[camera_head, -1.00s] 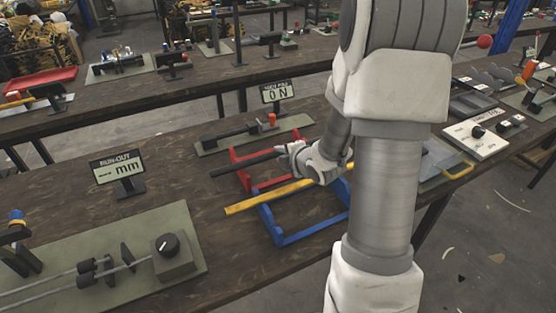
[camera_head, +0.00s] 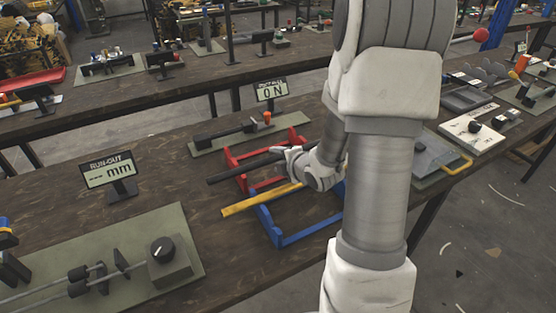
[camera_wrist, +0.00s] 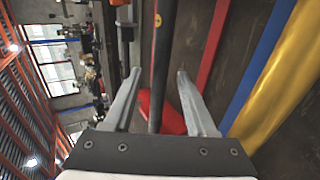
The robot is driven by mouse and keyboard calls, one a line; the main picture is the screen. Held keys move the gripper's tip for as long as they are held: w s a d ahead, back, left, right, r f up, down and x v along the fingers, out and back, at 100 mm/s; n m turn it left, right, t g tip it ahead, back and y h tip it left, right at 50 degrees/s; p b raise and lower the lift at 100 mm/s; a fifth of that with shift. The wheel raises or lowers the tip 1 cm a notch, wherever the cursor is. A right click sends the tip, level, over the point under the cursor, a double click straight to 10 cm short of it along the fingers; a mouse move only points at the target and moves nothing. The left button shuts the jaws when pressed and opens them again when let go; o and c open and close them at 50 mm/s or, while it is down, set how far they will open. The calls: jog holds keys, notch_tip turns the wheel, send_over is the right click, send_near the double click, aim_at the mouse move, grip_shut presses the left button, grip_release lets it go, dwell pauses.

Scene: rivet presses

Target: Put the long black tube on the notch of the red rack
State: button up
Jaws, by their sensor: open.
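The long black tube (camera_head: 235,172) lies across the red rack (camera_head: 230,160) in the head view, its left end sticking out past the rack's left side. The wrist view shows the tube (camera_wrist: 164,50) running between the two fingers, with gaps on both sides. My gripper (camera_wrist: 160,74) is open around the tube. A red part (camera_wrist: 172,118) shows close by the tube in the wrist view. I cannot see whether the tube is seated in the notch.
A blue rack (camera_head: 285,238) with a yellow tube (camera_head: 258,202) stands just in front of the red rack. A device with an "ON" display (camera_head: 270,90) is behind. A run-out display (camera_head: 108,170) stands at left. Bare bench lies between them.

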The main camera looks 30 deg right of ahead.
jog(key=shift+r, duration=0.1)
jog(key=shift+s+r+p, duration=0.2)
jog(key=shift+p, duration=0.1)
jog(key=v, duration=0.5)
jog(key=shift+s+r, duration=0.1)
jog(key=shift+s, duration=0.25)
jog(key=shift+b+v, duration=2.9)
jog(key=shift+b, duration=0.4)
jog(key=shift+w, duration=0.1)
